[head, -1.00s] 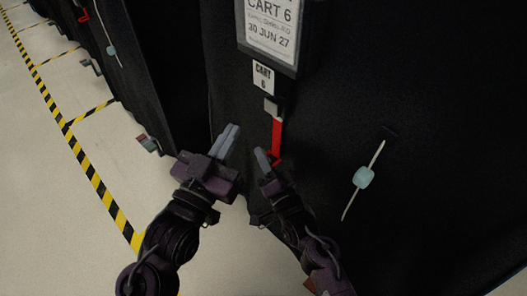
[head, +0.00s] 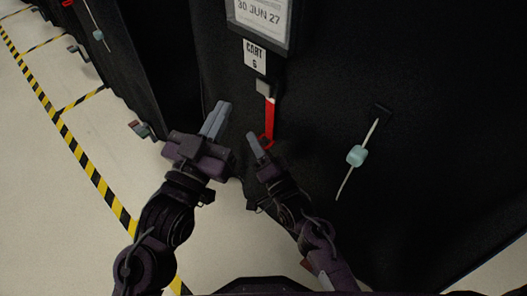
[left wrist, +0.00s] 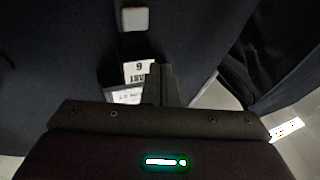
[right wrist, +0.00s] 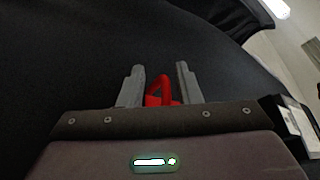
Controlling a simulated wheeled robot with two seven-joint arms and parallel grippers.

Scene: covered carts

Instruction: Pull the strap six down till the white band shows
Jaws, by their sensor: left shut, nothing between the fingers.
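The red strap (head: 270,118) hangs from a grey buckle (head: 264,88) on the black cover, under the small cart 6 label (head: 254,57). It ends in a red loop (head: 266,141). My left gripper (head: 216,117) is shut and empty, left of the strap. The left wrist view shows the label (left wrist: 139,70) upside down near its fingers.
A pale blue toggle (head: 356,156) on a thin cord hangs on the cover to the right. A placard (head: 260,22) sits above the label. Other covered carts (head: 124,62) stand at the left, beside yellow-black floor tape (head: 87,166) and open floor.

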